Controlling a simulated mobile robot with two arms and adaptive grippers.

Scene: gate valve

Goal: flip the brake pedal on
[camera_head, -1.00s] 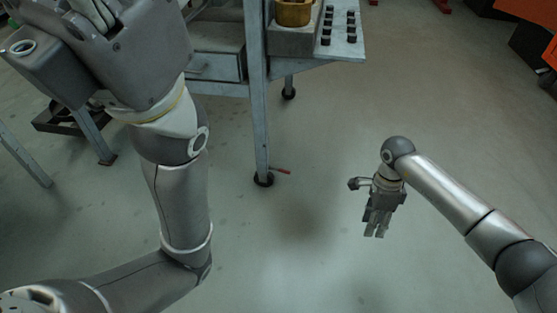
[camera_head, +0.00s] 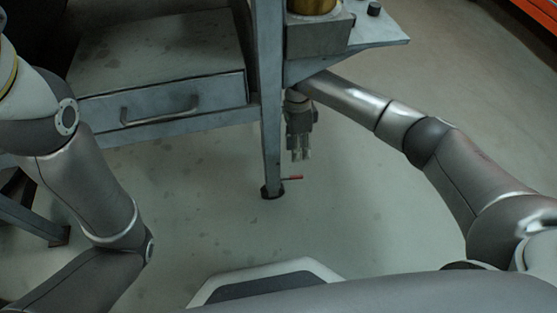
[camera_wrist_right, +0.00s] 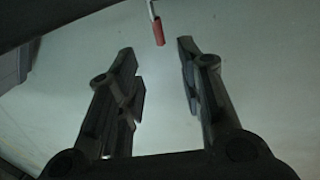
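The brake pedal (camera_head: 292,177) is a small red-tipped lever. It sticks out to the right from the dark caster (camera_head: 272,191) at the foot of the workbench leg. My right gripper (camera_head: 301,157) points down just above and slightly right of the pedal, apart from it. In the right wrist view the pedal's red tip (camera_wrist_right: 158,32) shows ahead of the fingertips, near the middle of the gap. The right gripper's fingers (camera_wrist_right: 157,47) are spread and hold nothing. My left gripper is out of view; only links of that arm show at the left.
The grey workbench leg (camera_head: 268,110) stands close left of my right gripper. A drawer (camera_head: 165,110) with a handle is further left. The bench's side shelf (camera_head: 375,40) overhangs my right forearm. The floor in front of the pedal is clear.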

